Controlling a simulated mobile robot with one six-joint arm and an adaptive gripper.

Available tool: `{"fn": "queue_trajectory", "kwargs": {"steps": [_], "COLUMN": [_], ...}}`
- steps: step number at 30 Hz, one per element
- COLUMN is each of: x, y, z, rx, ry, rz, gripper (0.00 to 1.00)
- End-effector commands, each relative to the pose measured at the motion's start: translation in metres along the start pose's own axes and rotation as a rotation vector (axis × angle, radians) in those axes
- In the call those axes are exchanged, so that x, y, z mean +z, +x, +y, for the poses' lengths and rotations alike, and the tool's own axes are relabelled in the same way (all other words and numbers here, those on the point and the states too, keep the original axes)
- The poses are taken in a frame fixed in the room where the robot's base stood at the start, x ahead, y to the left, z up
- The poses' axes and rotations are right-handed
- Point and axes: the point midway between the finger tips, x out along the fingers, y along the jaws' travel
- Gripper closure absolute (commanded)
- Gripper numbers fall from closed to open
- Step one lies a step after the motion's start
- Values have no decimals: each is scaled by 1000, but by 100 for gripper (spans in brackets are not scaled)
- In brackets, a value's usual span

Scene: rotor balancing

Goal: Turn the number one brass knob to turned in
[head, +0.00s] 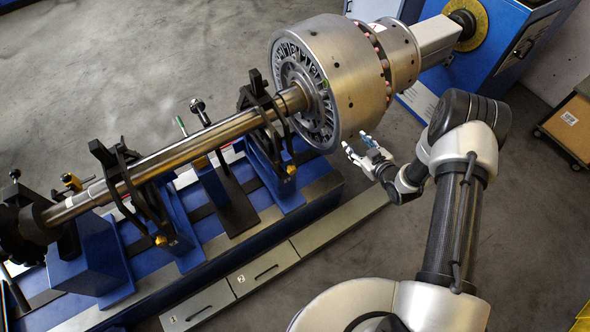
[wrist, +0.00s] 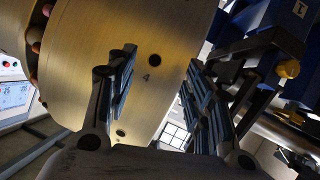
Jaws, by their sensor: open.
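A brass knob (wrist: 288,69) shows at the upper right of the wrist view, on a dark bracket below a blue stand with a white plate that seems to read 1. In the head view, a brass knob (head: 291,169) sits low on the support nearest the big rotor, probably the same one. My gripper (head: 357,143) is open and empty beside the rotor's lower right side, well right of that knob. In the wrist view my gripper's (wrist: 160,75) fingers stand apart, with the rotor behind them and the knob beyond the right finger.
The large metal rotor (head: 345,75), marked 4 in the wrist view, is close to my fingers. Its shaft (head: 180,152) rests on supports above a blue bed. Another brass knob (head: 160,240) is on the farther-left support. Grey numbered drawers (head: 263,270) line the front.

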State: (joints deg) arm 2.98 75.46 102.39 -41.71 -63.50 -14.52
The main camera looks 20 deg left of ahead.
Motion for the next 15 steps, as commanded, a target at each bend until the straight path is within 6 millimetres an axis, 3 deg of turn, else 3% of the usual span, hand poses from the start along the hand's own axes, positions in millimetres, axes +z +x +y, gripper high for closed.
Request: {"fn": "queue_trajectory", "kwargs": {"steps": [1,3,9,15], "x": [23,46,92,110], "y": [2,1,-28,-60], "z": [-28,-64,-156,-206], "rx": [-30,-65,-123,-134], "ry": [18,43,138,213], "rz": [39,112,312,430], "gripper": [52,52,52,52]}}
